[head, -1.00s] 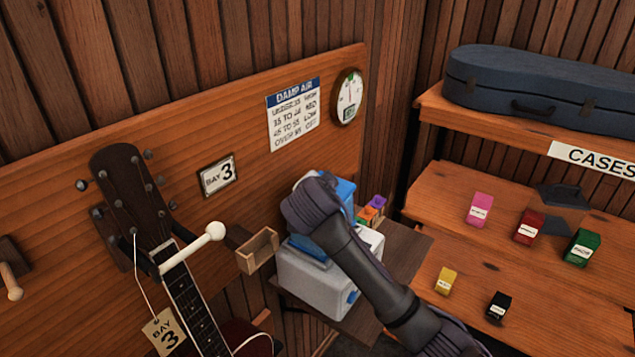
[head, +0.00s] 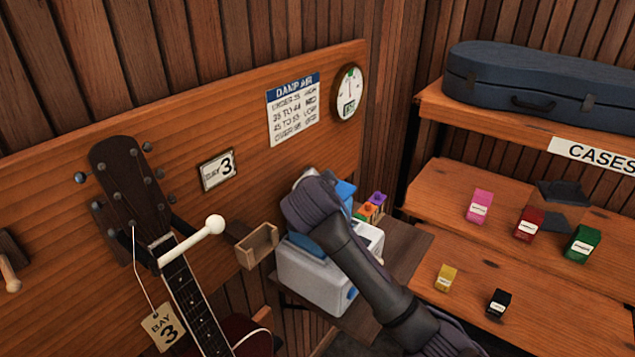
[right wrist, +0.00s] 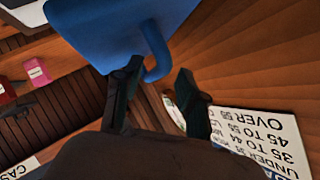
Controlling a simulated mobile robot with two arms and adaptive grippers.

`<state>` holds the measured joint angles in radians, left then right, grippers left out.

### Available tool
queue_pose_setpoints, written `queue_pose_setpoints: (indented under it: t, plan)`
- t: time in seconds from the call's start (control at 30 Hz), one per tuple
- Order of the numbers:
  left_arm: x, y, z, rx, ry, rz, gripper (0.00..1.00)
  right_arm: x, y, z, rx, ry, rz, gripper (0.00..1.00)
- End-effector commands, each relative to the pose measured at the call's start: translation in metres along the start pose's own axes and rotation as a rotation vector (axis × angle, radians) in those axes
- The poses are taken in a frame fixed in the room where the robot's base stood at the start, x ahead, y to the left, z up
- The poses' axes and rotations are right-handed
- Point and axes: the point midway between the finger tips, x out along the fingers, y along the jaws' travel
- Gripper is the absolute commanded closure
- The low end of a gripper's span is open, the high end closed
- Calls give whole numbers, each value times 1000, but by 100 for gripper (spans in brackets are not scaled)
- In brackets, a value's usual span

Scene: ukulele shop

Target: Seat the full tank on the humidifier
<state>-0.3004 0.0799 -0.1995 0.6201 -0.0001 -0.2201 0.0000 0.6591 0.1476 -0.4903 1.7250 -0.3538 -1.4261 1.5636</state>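The humidifier (head: 308,278) is a whitish box with a blue knob, standing on a small wooden shelf below the wall board. The blue tank (head: 308,245) shows at its top, partly hidden behind my right wrist; I cannot tell whether it is fully seated. In the right wrist view the tank (right wrist: 110,30) fills the top, with its hooked blue handle (right wrist: 156,52) hanging between my fingers. My right gripper (right wrist: 160,84) is open, its fingers apart on either side of the handle, with a gap on the right side. My left gripper is not in view.
A wooden holder (head: 258,247) and a guitar (head: 183,285) are left of the humidifier. Small orange and purple items (head: 372,207) stand behind it. A gauge (head: 347,93) and damp-air chart (head: 294,108) hang above. Shelves with small boxes (head: 478,206) and a blue case (head: 540,85) are right.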

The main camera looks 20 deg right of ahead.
Motion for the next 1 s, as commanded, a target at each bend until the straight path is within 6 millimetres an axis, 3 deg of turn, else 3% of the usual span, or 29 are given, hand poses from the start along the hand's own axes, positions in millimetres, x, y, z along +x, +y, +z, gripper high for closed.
queue_pose_setpoints:
  t: [0.23,0.37,0.8,1.0]
  plan:
    - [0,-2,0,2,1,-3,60,1,4,4,-3,-7,10,59]
    - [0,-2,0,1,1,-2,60,-9,2,4,0,-7,6,59]
    - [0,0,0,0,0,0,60,-97,0,2,2,-4,0,59]
    - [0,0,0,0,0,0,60,-117,1,2,-2,-4,3,59]
